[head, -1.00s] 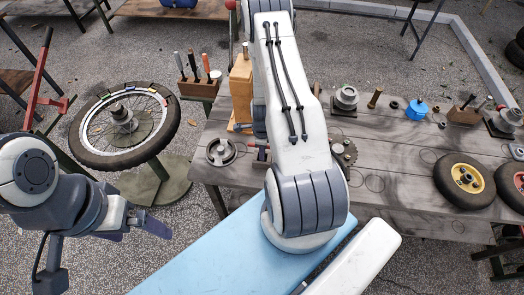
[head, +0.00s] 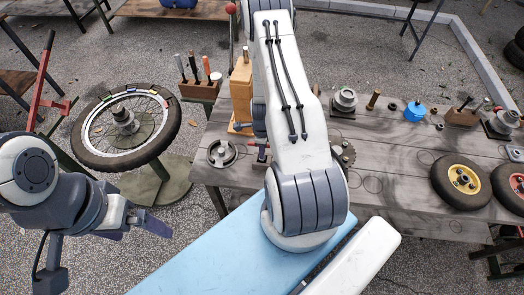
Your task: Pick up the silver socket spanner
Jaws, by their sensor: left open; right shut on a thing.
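I cannot make out the silver socket spanner in the head view. My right arm (head: 298,140) fills the middle of the picture, and its links hide the gripper and part of the workbench behind it. My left gripper (head: 136,226) is open and empty at the lower left. It hangs over the paved ground, below the spoked wheel and left of the light blue surface.
The workbench (head: 400,150) carries a gear (head: 343,153), a blue pot (head: 416,110) and wheels (head: 463,181) at the right. A wooden block (head: 241,92) and a tool holder (head: 199,88) stand left of my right arm. A spoked wheel (head: 163,150) is on a stand.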

